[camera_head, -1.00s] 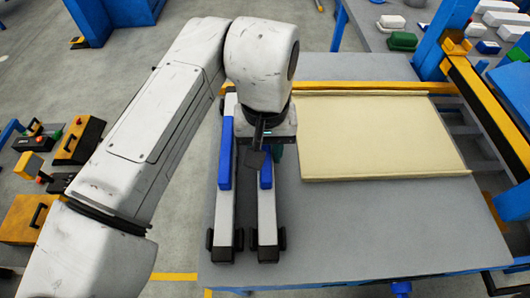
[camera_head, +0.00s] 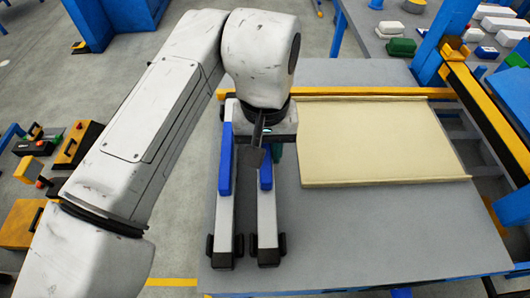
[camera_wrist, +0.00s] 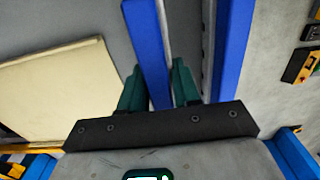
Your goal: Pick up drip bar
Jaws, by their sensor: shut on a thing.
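Two similar long white bars with blue strips and black end blocks lie side by side on the grey table in the head view, a left one (camera_head: 223,225) and a right one (camera_head: 267,222). I take the right one to be the drip bar. My gripper (camera_head: 266,155) is over its far part, pointing down. In the wrist view, the teal fingers of my gripper (camera_wrist: 155,75) close on either side of the blue part of this bar (camera_wrist: 145,35). The other bar (camera_wrist: 231,40) is beside it, outside the fingers. My arm hides the bars' far ends.
A cream panel (camera_head: 380,140) lies on the table (camera_head: 350,230) just right of the bars. A yellow rail (camera_head: 380,91) runs behind it, with a blue post (camera_head: 443,40) at the back right. The table's front is bare. Tool cases (camera_head: 75,143) stand at left.

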